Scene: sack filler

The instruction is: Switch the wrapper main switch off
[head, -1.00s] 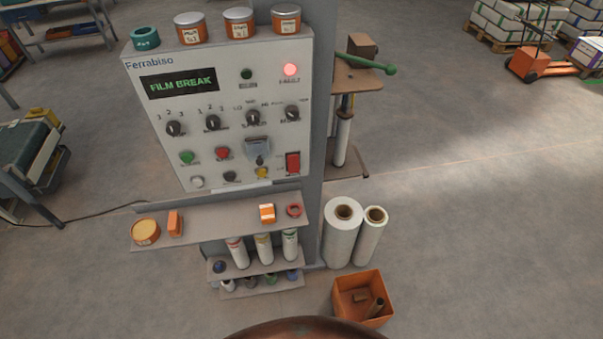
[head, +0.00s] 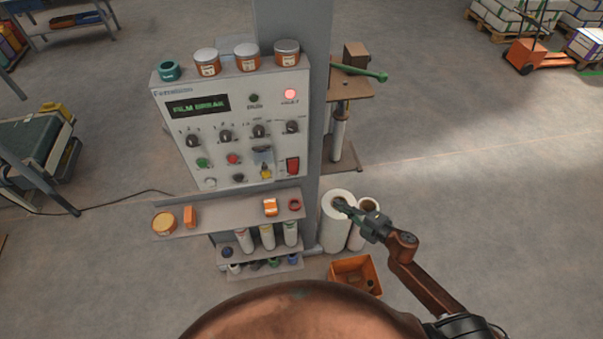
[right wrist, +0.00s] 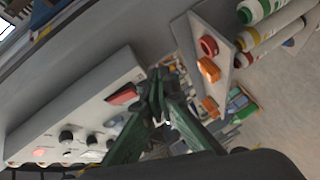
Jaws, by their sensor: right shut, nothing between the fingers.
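The wrapper's control panel (head: 222,112) is a pale box with a dark display reading "FILM BREAK" and a lit red lamp (head: 290,94). A red rocker switch (head: 293,166), likely the main switch, sits at its lower right; its position is too small to tell. It also shows in the right wrist view (right wrist: 122,94), just left of the fingers. My right gripper (head: 340,205) is shut and empty, in front of the white film rolls in the head view, below and right of the switch. The fingers (right wrist: 157,85) also show in the wrist view. My left gripper is not in view.
Below the panel, a shelf (head: 235,214) holds an orange tin, orange boxes and a red ring. White film rolls (head: 336,228) and an orange bin (head: 352,275) stand at the lower right. Several jars stand on the panel's top.

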